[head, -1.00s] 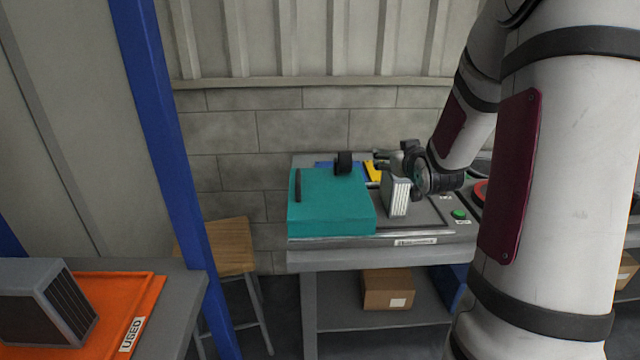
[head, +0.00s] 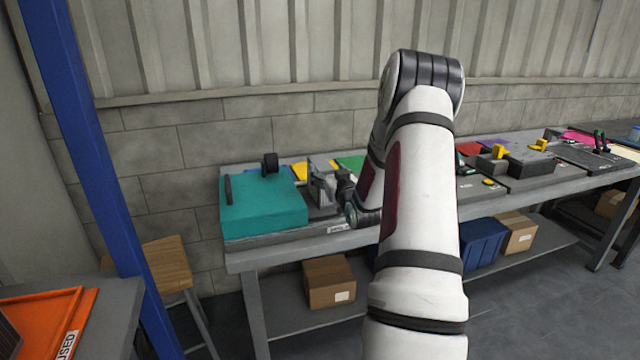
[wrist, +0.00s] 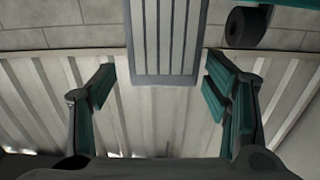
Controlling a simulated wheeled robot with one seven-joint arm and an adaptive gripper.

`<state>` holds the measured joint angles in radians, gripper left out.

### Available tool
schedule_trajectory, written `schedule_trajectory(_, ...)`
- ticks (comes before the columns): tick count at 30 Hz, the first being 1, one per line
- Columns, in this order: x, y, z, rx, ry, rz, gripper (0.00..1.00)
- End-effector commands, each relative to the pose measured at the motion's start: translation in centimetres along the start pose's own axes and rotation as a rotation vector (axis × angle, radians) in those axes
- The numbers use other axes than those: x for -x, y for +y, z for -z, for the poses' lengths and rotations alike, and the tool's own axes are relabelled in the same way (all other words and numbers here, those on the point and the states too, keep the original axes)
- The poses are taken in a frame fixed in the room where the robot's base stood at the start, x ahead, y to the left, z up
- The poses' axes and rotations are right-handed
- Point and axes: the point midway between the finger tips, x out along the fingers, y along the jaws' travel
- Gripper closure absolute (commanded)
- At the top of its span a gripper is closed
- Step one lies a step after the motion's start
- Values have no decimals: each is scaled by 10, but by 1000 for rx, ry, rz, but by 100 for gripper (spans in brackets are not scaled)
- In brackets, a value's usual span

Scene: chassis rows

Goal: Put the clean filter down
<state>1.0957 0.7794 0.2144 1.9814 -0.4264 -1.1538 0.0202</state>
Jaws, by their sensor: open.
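The clean filter, a pale grey block (head: 318,168), stands beside the teal housing (head: 262,208) on the bench. My gripper (head: 331,186) is right at it, on its right side in the head view. In the wrist view the filter's ribbed face (wrist: 166,38) shows between and ahead of the fingertips. My gripper (wrist: 162,88) is open there, with a visible gap on both sides of the filter. The filter's underside and what it rests on are hidden by my gripper and the housing.
An orange tray marked USED (head: 75,308) lies on a table at lower left, beside a blue post (head: 95,130). A black roller (head: 270,163) sits at the housing's back edge. A wooden stool (head: 165,262) stands between. More fixtures line the bench to the right.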

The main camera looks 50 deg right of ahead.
Motion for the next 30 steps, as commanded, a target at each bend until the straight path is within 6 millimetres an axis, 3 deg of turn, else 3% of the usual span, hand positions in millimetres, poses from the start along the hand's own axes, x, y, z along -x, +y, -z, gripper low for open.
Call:
schedule_trajectory(7,-17,-1,0,0,-1,1,30)
schedule_trajectory(16,-57,-3,-1,-1,-1,0,30)
schedule_trajectory(25,-62,-4,0,0,-1,0,30)
schedule_trajectory(26,-62,-4,0,0,-1,0,32)
schedule_trajectory(30,-62,-4,0,0,-1,0,64)
